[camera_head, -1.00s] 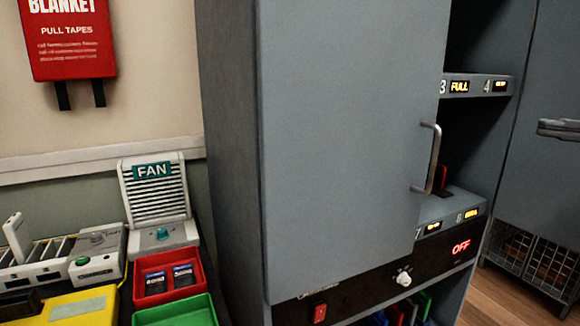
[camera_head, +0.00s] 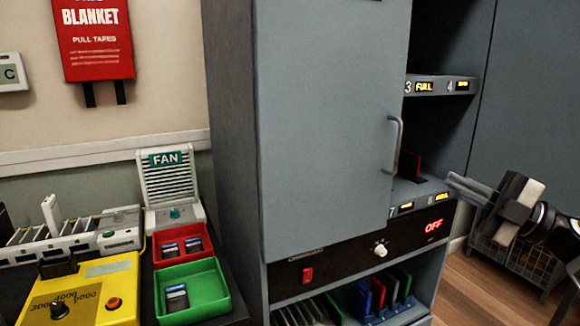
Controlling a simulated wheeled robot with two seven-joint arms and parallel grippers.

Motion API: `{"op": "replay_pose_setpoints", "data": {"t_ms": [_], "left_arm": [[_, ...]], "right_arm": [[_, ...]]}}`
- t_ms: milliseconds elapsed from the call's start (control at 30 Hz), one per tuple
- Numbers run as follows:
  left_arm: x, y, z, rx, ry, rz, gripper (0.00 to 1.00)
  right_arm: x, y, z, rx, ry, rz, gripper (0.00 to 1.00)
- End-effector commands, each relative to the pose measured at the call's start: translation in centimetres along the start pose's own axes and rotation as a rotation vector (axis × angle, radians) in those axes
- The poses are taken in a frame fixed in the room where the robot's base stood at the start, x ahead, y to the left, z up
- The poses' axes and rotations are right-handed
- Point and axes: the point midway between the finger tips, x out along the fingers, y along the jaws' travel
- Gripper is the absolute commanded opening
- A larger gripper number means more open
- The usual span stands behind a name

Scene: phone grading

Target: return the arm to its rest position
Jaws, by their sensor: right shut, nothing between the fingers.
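My right gripper (camera_head: 458,186) is at the right of the head view, in front of the cabinet's right edge and the wire crate. Its grey fingers are together and point left, with nothing between them. They are apart from the door handle (camera_head: 396,146), to its lower right. Part of my right arm (camera_head: 560,240) shows behind the gripper and runs out of the right edge. My left gripper is not in view.
A grey cabinet (camera_head: 320,130) fills the middle, with numbered bays and a red OFF display (camera_head: 433,226). At left are a fan unit (camera_head: 170,185), red bin (camera_head: 205,238), green bin (camera_head: 215,275) and yellow box (camera_head: 110,290). Wooden floor (camera_head: 490,295) shows at lower right.

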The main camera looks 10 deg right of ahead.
Motion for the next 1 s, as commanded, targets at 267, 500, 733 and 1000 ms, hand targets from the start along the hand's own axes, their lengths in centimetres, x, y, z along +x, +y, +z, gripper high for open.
{"op": "replay_pose_setpoints", "data": {"t_ms": [267,500,733,1000], "left_arm": [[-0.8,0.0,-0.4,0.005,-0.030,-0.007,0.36],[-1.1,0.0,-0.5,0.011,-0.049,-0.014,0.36],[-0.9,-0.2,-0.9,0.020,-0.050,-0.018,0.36],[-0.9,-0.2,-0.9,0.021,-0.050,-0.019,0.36]], "right_arm": [[0.7,-17.4,-1.3,0.521,-0.408,0.260,0.00],[-3.0,-32.4,-9.2,1.012,-0.900,0.218,0.00],[-4.8,-38.9,-17.2,1.295,-1.138,0.084,0.00],[-5.1,-40.0,-18.9,1.349,-1.179,0.047,0.00]]}}
